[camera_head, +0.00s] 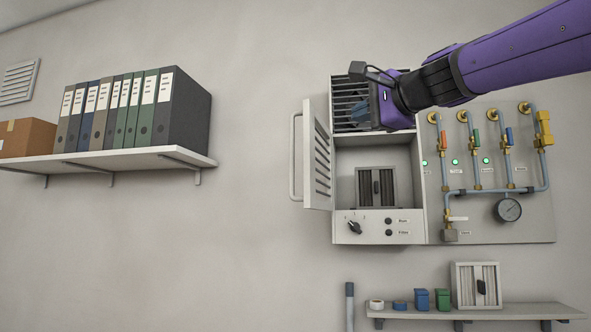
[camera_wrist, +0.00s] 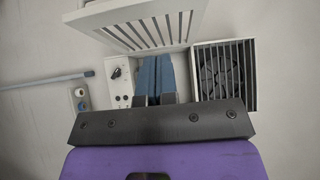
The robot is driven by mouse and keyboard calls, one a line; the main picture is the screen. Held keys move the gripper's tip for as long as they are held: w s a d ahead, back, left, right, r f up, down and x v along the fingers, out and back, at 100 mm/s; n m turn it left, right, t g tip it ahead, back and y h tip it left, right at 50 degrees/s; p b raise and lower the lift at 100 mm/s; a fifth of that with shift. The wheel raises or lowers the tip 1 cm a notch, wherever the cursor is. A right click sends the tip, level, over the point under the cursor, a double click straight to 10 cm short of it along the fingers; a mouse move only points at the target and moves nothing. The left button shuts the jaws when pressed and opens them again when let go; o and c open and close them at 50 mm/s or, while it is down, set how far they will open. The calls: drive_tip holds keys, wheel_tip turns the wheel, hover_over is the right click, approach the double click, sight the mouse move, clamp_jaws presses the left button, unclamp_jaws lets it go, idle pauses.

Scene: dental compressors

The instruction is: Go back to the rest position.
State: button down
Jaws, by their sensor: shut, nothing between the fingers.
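My purple arm reaches in from the upper right of the head view, and my gripper (camera_head: 386,106) is in front of the top of the wall cabinet (camera_head: 340,190). In the wrist view my gripper (camera_wrist: 154,75) shows two blue fingers side by side, shut and empty. The cabinet's slatted door (camera_head: 317,160) stands open to the left. A filter with a dark handle (camera_head: 376,187) sits inside the open compartment. The door also shows at the top of the wrist view (camera_wrist: 150,22).
A valve panel (camera_head: 530,220) with pipes and a gauge (camera_head: 508,210) is right of the cabinet. A lower shelf (camera_head: 480,312) holds small containers and another filter (camera_head: 478,286). A binder shelf (camera_head: 110,162) is at left. The wall between is bare.

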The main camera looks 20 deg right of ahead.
drive_tip(key=s+a+f+n+g+h, duration=0.1)
drive_tip(key=s+f+n+g, duration=0.3)
drive_tip(key=f, duration=1)
drive_tip(key=s+a+f+n+g+h, duration=0.1)
drive_tip(key=s+f+n+g, duration=0.3)
drive_tip(key=f, duration=1)
drive_tip(key=s+a+f+n+g+h, duration=0.1)
drive_tip(key=s+f+n+g, duration=0.3)
drive_tip(key=f, duration=1)
drive_tip(key=s+n, duration=0.3)
drive_tip(key=shift+s+f+n+h, duration=0.2)
drive_tip(key=shift+s+n+h, duration=0.1)
drive_tip(key=shift+s+h, duration=0.1)
